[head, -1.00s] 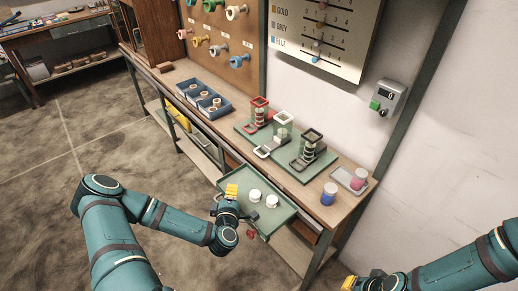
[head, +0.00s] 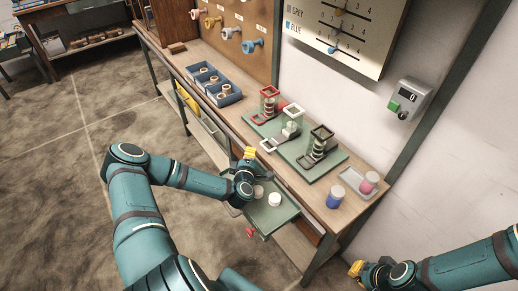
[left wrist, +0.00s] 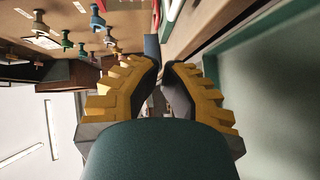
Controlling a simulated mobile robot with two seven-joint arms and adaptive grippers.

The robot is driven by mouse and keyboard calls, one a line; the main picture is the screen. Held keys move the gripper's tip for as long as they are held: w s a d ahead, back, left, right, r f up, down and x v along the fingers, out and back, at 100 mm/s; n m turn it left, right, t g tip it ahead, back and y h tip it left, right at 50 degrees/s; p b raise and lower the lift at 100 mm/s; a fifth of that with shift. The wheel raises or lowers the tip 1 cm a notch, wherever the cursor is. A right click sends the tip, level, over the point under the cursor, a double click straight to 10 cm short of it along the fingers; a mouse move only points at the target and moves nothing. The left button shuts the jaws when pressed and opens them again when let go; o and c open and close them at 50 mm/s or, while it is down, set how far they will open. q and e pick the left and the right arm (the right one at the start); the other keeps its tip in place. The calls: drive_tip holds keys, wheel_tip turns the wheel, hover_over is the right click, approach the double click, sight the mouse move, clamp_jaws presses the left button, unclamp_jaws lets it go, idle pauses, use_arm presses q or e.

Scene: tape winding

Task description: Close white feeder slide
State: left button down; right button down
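The white feeder (head: 292,121) stands between the red feeder (head: 270,97) and the black feeder (head: 320,140) on a green board. Its slide ends in a white square frame (head: 268,144), which sticks out toward the table's front edge, further than the red and black ones. My left gripper (head: 249,153) is just left of this white frame, with an apparent small gap.
A green drawer tray (head: 278,219) with white rolls sticks out below the bench, under my left arm. Blue bins (head: 222,101) stand left of the feeders. Blue and pink jars (head: 334,196) stand near the right end, the pink one on a small tray (head: 352,177).

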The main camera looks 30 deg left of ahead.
use_arm(q)
drive_tip(key=shift+w+d+f, duration=0.1)
drive_tip(key=shift+w+f, duration=0.1)
drive_tip(key=shift+w, duration=0.7)
drive_tip(key=shift+w+d+f, duration=0.1)
drive_tip(key=shift+w+f, duration=0.1)
drive_tip(key=shift+w, duration=0.65)
drive_tip(key=shift+w+d+f, duration=0.1)
drive_tip(key=shift+w+f, duration=0.1)
drive_tip(key=shift+w, duration=0.7)
drive_tip(key=shift+w+d+b, duration=0.35)
drive_tip(key=shift+w, duration=0.45)
drive_tip(key=shift+w+d+b, duration=0.3)
drive_tip(key=shift+w+d, duration=0.05)
drive_tip(key=shift+w, duration=0.45)
drive_tip(key=shift+s+a, duration=0.1)
drive_tip(key=shift+a, duration=0.05)
